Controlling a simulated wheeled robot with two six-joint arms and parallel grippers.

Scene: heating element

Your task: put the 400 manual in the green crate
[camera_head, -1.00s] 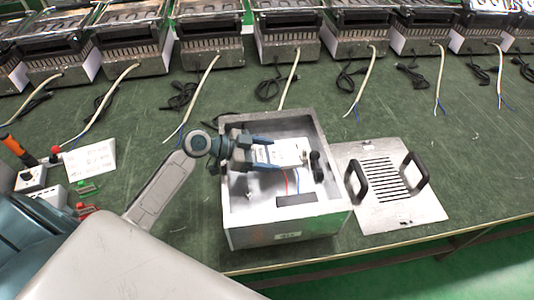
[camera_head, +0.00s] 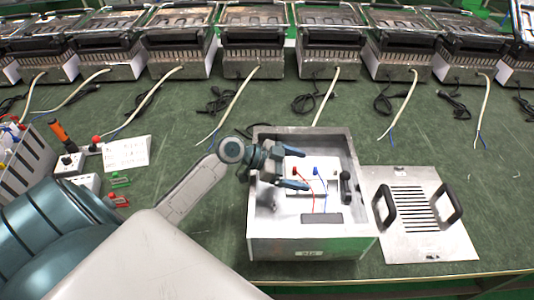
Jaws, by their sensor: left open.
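My left gripper (camera_head: 300,168) is open over the left part of an open metal box (camera_head: 312,249). Its two fingers are spread apart with nothing held between them. A white block (camera_head: 318,178) with a red and a blue wire sits inside the box, partly hidden by the fingers. A white printed sheet (camera_head: 125,153) lies on the green table at the left; its print is too small to read, so I cannot tell if it is the 400 manual. I see no green crate. My right gripper is not in view.
A pale slatted crate (camera_head: 28,168) stands at the left edge. A screwdriver (camera_head: 62,134) and white sockets (camera_head: 70,164) are near it. A vented metal lid (camera_head: 415,215) with black handles lies right of the box. Several appliances (camera_head: 330,55) with loose cables line the back.

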